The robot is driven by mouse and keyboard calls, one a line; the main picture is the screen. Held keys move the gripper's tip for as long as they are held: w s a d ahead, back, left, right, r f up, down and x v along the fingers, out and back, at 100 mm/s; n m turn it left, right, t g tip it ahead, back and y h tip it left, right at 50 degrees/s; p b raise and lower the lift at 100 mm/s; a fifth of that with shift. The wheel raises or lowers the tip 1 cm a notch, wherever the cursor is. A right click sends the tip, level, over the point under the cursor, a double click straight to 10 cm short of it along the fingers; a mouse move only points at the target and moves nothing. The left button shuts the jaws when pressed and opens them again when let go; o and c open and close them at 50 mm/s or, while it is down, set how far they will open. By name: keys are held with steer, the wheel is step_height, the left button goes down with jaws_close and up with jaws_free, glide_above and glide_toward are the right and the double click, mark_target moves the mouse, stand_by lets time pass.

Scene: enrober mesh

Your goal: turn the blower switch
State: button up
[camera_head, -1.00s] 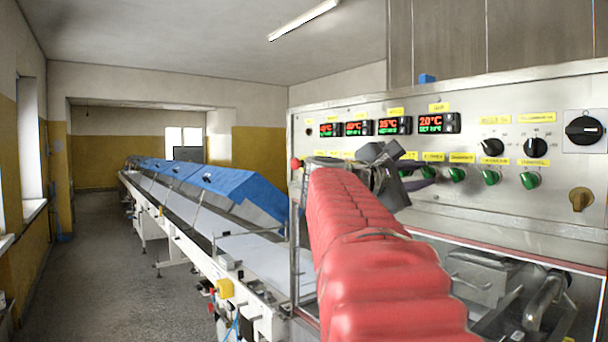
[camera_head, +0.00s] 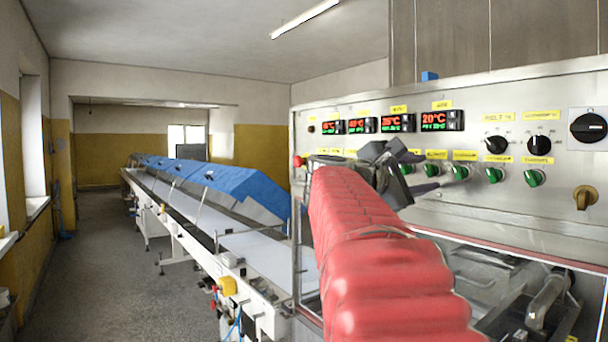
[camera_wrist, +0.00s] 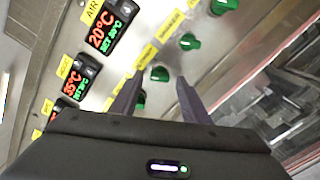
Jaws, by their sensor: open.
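A steel control panel (camera_head: 490,215) carries a row of green rotary switches under yellow labels. I cannot read which label says blower. My gripper (camera_head: 434,178) is at the left part of this row, its dark purple fingers pointing toward the panel, just left of a green switch (camera_head: 460,172). In the wrist view my gripper (camera_wrist: 159,80) is open and empty. One green switch (camera_wrist: 160,74) shows just beyond and between the fingertips. Another green switch (camera_wrist: 140,102) shows between the fingers, partly hidden by the left one. I cannot tell whether a finger touches either.
More green switches (camera_head: 535,178) continue to the right. Black knobs (camera_head: 495,144), a large black rotary switch (camera_head: 588,127) and a brass-coloured switch (camera_head: 585,197) are also there. Temperature displays (camera_head: 434,121) sit above. A conveyor with blue covers (camera_head: 235,185) runs off to the left.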

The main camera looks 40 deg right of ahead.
steer(key=w+a, duration=0.2)
steer(key=a, duration=1.1)
steer(key=shift+a, duration=0.35)
steer(key=shift+w, duration=0.1)
steer(key=w+a+f+m+t+y, duration=0.1)
steer(key=w+a+f+t+y, duration=0.15)
steer(key=f, duration=0.55)
steer(key=w+a+f+m+t+y, duration=0.1)
steer(key=w+a+f+y, duration=0.15)
steer(key=f, duration=0.65)
steer(key=w+a+f+m+t+y, duration=0.1)
steer(key=w+a+f+t+y, duration=0.2)
steer(key=f, duration=0.5)
steer(key=s+a+f+y, duration=0.2)
steer(key=a+f, duration=0.4)
steer(key=a, duration=0.3)
steer(key=s+a+f+m+t+y, duration=0.1)
steer(key=a+f+y, duration=0.3)
steer(key=a, duration=0.6)
steer(key=s+a+f+t+y, duration=0.1)
steer(key=s+a+f+y, duration=0.2)
steer(key=a+f, duration=0.5)
steer(key=shift+s+a+y, duration=0.2)
steer(key=shift+a+y, duration=0.2)
steer(key=shift+a, duration=0.55)
steer(key=shift+c, duration=0.7)
